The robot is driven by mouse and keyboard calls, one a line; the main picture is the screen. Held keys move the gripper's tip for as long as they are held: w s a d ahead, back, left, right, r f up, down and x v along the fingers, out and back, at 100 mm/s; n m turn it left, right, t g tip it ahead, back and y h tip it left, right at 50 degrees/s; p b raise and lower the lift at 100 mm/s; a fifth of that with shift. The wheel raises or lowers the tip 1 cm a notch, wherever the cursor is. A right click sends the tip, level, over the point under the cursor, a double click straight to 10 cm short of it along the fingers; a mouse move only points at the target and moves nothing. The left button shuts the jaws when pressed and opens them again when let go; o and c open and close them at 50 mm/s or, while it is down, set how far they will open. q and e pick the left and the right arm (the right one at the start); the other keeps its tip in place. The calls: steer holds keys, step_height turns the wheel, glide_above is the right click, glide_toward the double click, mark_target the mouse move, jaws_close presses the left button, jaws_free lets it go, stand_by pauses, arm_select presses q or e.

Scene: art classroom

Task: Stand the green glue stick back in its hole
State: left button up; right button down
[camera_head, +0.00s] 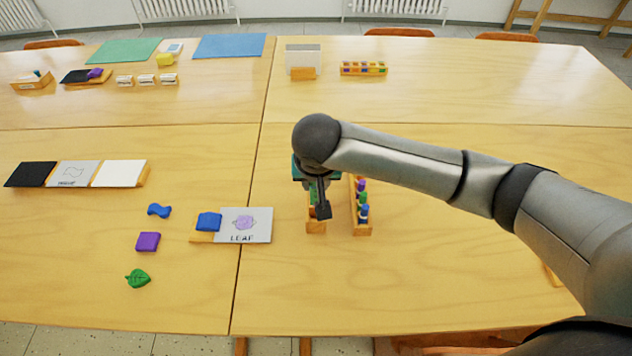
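My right arm reaches in from the right, and its gripper (320,207) points down over a narrow wooden holder (316,228). A small green piece (312,197) shows beside the dark finger; it may be the green glue stick, but the gripper hides most of it. I cannot tell whether the fingers are closed on it or whether it is in a hole. Just to the right stands a second wooden rack (362,231) with purple, green and blue sticks upright in it. My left gripper is not in view.
Left of the holder lie a LEAF card (257,232) and a blue piece (208,221) on a wooden tray. A purple block (148,241), green leaf (138,279) and blue shape (159,210) lie farther left.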

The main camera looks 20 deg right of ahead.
mark_target(316, 196)
steer(key=shift+f+b, duration=1.65)
steer(key=shift+b, duration=0.2)
steer(key=shift+f, duration=0.5)
steer(key=shift+p, duration=1.5)
steer(key=shift+f+p, duration=1.05)
steer(key=shift+f, duration=0.35)
stand_by(1.6)
steer(key=c, duration=0.5)
jaws_free()
